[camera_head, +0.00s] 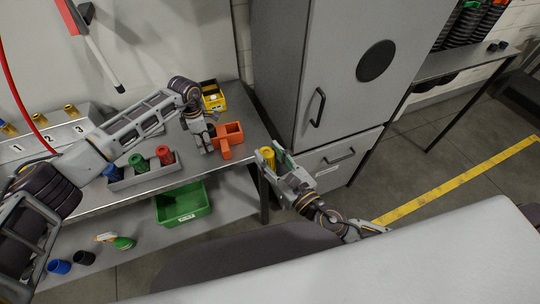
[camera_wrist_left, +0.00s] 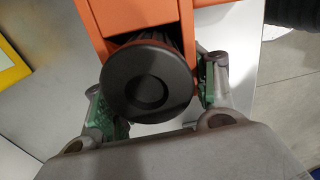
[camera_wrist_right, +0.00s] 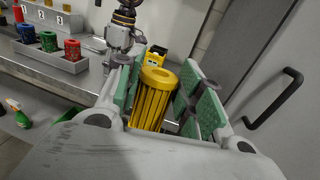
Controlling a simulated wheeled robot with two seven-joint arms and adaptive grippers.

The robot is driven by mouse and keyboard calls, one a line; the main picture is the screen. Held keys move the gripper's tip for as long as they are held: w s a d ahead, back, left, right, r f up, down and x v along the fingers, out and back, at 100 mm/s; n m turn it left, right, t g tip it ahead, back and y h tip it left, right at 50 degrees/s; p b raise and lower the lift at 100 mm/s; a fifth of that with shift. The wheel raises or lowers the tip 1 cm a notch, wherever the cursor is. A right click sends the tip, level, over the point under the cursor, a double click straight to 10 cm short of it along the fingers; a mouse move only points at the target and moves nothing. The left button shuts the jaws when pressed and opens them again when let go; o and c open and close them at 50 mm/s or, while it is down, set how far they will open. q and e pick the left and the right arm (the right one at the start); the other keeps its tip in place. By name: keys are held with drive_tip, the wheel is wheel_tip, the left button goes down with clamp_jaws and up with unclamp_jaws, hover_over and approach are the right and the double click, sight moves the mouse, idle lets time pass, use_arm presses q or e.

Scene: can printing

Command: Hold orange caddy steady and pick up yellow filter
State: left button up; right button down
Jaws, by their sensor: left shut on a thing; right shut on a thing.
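The orange caddy (camera_head: 230,129) sits on the metal table near its right end. My left gripper (camera_head: 208,139) is shut at the caddy's left side. In the left wrist view the orange caddy (camera_wrist_left: 115,18) is close, with a round black end (camera_wrist_left: 147,84) between the green finger pads; what exactly the pads touch is partly hidden. The yellow filter (camera_head: 266,157) is a ribbed cylinder. My right gripper (camera_head: 277,160) is shut on it, off the table's right edge. In the right wrist view the yellow filter (camera_wrist_right: 155,97) stands tilted between the green pads.
A yellow bin (camera_head: 213,97) stands behind the caddy. A grey tray (camera_head: 143,177) holds blue, green and red cylinders. A green bin (camera_head: 184,204) is on the lower shelf. A grey cabinet (camera_head: 345,70) stands right of the table, close to my right gripper.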

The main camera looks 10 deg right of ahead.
use_arm(q)
drive_tip(key=o, duration=1.3)
drive_tip(key=shift+o, duration=0.2)
drive_tip(key=shift+r, duration=6)
drive_tip(key=shift+d, duration=0.1)
